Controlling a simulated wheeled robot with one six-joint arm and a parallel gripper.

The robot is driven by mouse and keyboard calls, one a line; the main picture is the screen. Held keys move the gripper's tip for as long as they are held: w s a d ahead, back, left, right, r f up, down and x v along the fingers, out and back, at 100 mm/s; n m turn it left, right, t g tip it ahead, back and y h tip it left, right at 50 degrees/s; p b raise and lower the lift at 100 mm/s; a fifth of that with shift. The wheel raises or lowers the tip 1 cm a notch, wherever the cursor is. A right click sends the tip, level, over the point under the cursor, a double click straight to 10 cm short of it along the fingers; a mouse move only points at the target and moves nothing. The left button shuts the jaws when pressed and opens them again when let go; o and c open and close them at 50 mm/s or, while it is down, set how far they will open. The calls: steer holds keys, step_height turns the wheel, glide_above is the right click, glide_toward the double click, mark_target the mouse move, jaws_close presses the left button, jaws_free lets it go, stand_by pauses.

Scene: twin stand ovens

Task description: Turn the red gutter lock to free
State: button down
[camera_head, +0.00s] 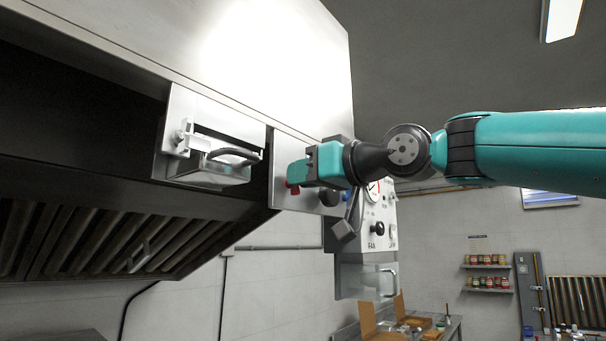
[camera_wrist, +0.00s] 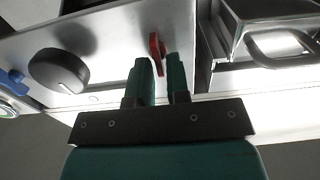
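The red gutter lock (camera_wrist: 156,50) is a small red lever on a bright metal panel (camera_wrist: 110,32). In the wrist view it stands just at the fingertips of my gripper (camera_wrist: 158,64), with its lower end between them. The two dark teal fingers are apart, with a narrow gap, and do not look closed on the lever. Contact with either finger cannot be told. In the head view my gripper (camera_head: 299,174) reaches left to the panel on the hood front. Only a bit of the red lock (camera_head: 293,189) shows below it; the rest is hidden.
A black knob (camera_wrist: 58,71) sits left of the lock in the wrist view. A clear-fronted box with a dark handle (camera_head: 232,155) protrudes from the hood close to my gripper. A control box with gauge and knobs (camera_head: 377,229) hangs below my wrist.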

steer(key=shift+n+b, duration=0.3)
steer(key=n+b, duration=0.2)
steer(key=n, duration=0.2)
steer(key=n+b, duration=0.2)
steer(key=n, duration=0.2)
steer(key=n+b, duration=0.3)
steer(key=n, duration=0.1)
steer(key=shift+s+a+f+n, duration=0.25)
steer(key=shift+s+f+n, duration=0.05)
steer(key=shift+s, duration=0.1)
steer(key=shift+f+n+b, duration=0.1)
steer(key=shift+n+b, duration=0.6)
steer(key=shift+n, duration=1.6)
steer(key=c, duration=1.2)
jaws_free()
steer(key=shift+a, duration=0.1)
steer(key=shift+f, duration=0.1)
